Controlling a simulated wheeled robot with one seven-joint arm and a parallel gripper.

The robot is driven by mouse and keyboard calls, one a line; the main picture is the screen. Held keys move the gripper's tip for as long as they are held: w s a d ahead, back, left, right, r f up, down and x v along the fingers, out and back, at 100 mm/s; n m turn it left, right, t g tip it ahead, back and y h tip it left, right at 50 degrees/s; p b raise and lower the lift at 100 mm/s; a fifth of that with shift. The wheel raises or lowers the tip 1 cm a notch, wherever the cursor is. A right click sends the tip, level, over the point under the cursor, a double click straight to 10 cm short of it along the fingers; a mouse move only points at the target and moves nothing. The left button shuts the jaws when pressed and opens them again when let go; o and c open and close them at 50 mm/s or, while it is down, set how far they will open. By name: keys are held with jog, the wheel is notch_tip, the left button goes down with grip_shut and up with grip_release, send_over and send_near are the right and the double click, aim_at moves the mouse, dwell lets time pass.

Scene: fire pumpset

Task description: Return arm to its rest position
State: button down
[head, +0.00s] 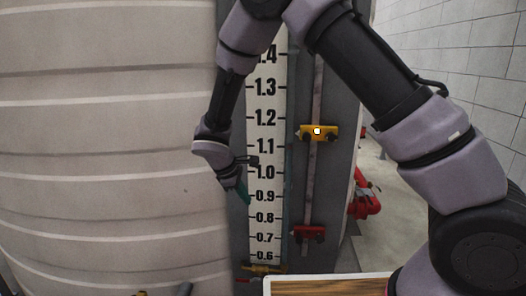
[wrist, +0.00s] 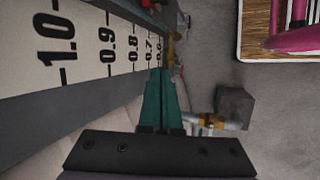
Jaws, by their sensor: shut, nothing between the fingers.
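My arm reaches from the right across the top of the head view and bends down in front of the level gauge board (head: 265,150). My gripper (head: 244,194) points down beside the board's left edge, around the 0.9 mark, and is empty. In the wrist view my gripper's green fingers (wrist: 161,100) lie together, shut, pointing along the board (wrist: 90,50) toward its low numbers. The fingertips appear apart from the board; whether any part touches it I cannot tell.
A yellow slider (head: 319,132) and a red slider (head: 309,232) sit on the rail right of the board. The large ribbed tank (head: 110,150) fills the left. A wooden-topped surface (head: 325,287) is at the bottom. Pipework with a brass fitting (wrist: 213,121) lies below the fingers.

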jog(key=s+d+r+m+y, duration=0.1)
jog(key=d+r+m+y, duration=0.2)
jog(key=d+r+m, duration=1.2)
jog(key=s+d+r+m+t+y, duration=0.1)
jog(key=s+d+r+m, duration=0.1)
jog(key=s+d+r, duration=0.5)
jog(key=s+d+r+m+t+y, duration=0.2)
jog(key=s+d+r+m, duration=0.1)
jog(key=s+d+r, duration=0.5)
notch_tip(320, 180, up, 4)
jog(key=shift+f+t, duration=0.1)
jog(key=shift+t, duration=0.2)
jog(key=shift+d, duration=0.2)
